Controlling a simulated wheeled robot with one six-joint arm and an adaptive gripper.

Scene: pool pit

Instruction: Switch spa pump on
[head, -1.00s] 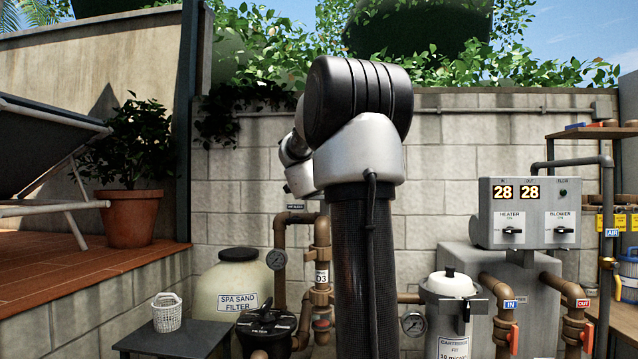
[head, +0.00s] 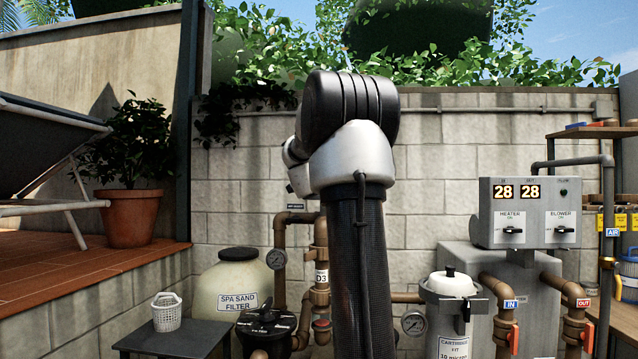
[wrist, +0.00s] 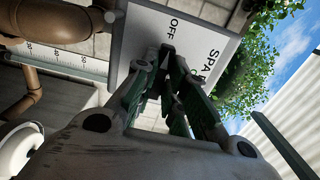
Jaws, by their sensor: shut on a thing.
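The spa switch panel (wrist: 143,32) is a light plate with a grey edge at the top of the wrist view. It appears turned on its side and reads "OFF" and "SPA", with the rest of the lettering covered by my fingers. My gripper (wrist: 171,62) is at the panel face, its dark fingers closed together beside the word "OFF". It is shut on the switch handle, which is mostly hidden between the fingertips, so its angle cannot be told. In the head view my arm hides the gripper and the panel.
A grey heater and blower box (head: 528,213) showing 28 and 28 stands at the right. Brown pipes (head: 321,255), a spa sand filter (head: 232,280) and a cartridge filter (head: 453,318) stand low before the block wall (head: 240,165). A white basket (head: 167,312) sits on a small table at the left.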

